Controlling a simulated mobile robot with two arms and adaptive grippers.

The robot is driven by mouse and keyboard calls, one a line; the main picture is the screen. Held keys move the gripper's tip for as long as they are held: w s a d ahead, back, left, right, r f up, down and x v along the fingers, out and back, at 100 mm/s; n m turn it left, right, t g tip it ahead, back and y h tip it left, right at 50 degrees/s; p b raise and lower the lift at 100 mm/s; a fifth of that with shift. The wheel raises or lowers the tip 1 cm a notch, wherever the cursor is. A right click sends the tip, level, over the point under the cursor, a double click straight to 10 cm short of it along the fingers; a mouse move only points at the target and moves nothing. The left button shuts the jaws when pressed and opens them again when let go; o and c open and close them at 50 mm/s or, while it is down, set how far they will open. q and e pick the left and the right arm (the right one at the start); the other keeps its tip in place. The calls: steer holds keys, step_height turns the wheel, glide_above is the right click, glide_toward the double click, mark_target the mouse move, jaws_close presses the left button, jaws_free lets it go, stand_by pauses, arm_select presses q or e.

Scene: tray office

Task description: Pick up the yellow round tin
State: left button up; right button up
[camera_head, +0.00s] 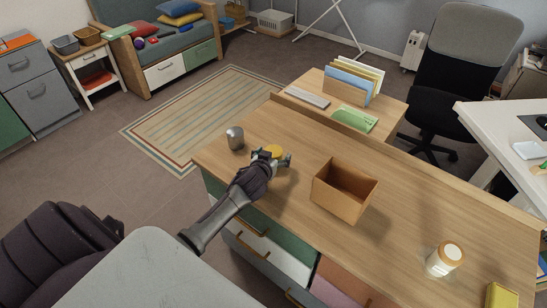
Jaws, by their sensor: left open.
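The yellow round tin (274,150) stands on the wooden desk near its left end. Only its yellow top and upper part show; my gripper covers the rest. My left gripper (280,160) is right at the tin, on its near side, with its jaws open. I cannot tell whether the fingers touch the tin. My right gripper is not in view.
A grey metal can (235,138) stands left of the tin, close to my gripper. An open brown box (342,190) stands to the right. A file holder and green item (354,118) are behind.

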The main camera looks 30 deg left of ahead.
mark_target(273, 150)
arm_select(q)
steer(key=c, duration=1.3)
steer(key=shift+r, duration=0.15)
steer(key=shift+r, duration=0.6)
step_height(273, 150, up, 3)
steer(key=s+d+r, duration=0.1)
steer(key=d+r, duration=0.1)
steer(key=d, duration=0.1)
steer(key=s+d+r, duration=0.1)
steer(key=d+r, duration=0.1)
steer(key=d, duration=0.2)
steer(key=s+d+r, duration=0.1)
steer(key=d+r, duration=0.1)
steer(key=d, duration=0.2)
steer(key=shift+d+r, duration=0.15)
steer(key=shift+r, duration=0.2)
